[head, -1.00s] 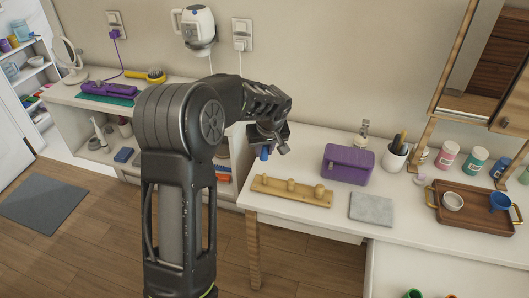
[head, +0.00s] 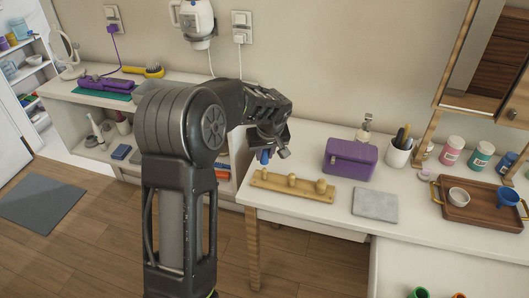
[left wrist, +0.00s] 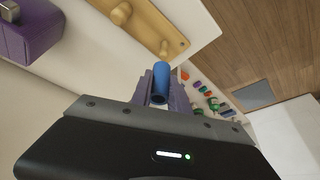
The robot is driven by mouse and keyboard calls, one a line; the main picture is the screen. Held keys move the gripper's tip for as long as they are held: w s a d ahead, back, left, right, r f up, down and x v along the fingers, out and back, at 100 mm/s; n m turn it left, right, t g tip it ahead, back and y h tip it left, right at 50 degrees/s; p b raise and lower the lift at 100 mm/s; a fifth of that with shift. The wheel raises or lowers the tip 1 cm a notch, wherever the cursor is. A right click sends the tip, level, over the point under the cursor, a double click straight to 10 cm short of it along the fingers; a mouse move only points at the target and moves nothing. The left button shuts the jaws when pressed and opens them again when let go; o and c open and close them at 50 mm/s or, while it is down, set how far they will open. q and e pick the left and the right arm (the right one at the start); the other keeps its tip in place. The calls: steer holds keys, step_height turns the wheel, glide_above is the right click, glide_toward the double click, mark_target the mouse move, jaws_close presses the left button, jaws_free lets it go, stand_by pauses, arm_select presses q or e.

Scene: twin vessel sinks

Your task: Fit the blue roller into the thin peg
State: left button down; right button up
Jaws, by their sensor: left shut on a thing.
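The blue roller (head: 265,156) is a short blue cylinder with a hole showing in its near end in the left wrist view (left wrist: 161,82). My left gripper (head: 270,150) is shut on it, above the left end of the pale wooden peg board (head: 305,192). The board carries pegs of different thickness. The thin peg (head: 264,176) stands at the board's left end, below the roller; it also shows in the left wrist view (left wrist: 165,47), just beyond the roller. The roller appears apart from the peg. My right gripper is not in view.
A purple box (head: 350,159) stands behind the board, and a grey slab (head: 375,205) lies to its right. A wooden tray (head: 470,213) with cups is farther right. The counter's front edge runs close to the board.

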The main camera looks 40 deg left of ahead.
mark_target(265, 169)
arm_select(q)
steer(key=shift+f+b, duration=0.45)
steer(key=shift+f, duration=0.35)
steer(key=shift+b, duration=0.65)
stand_by(1.3)
steer(key=shift+f, duration=0.2)
steer(key=shift+f+b, duration=0.3)
steer(key=shift+b, duration=0.15)
steer(key=shift+f+b, duration=2.05)
steer(key=shift+f, duration=0.35)
steer(key=c, duration=1.2)
jaws_free()
steer(key=v, duration=0.8)
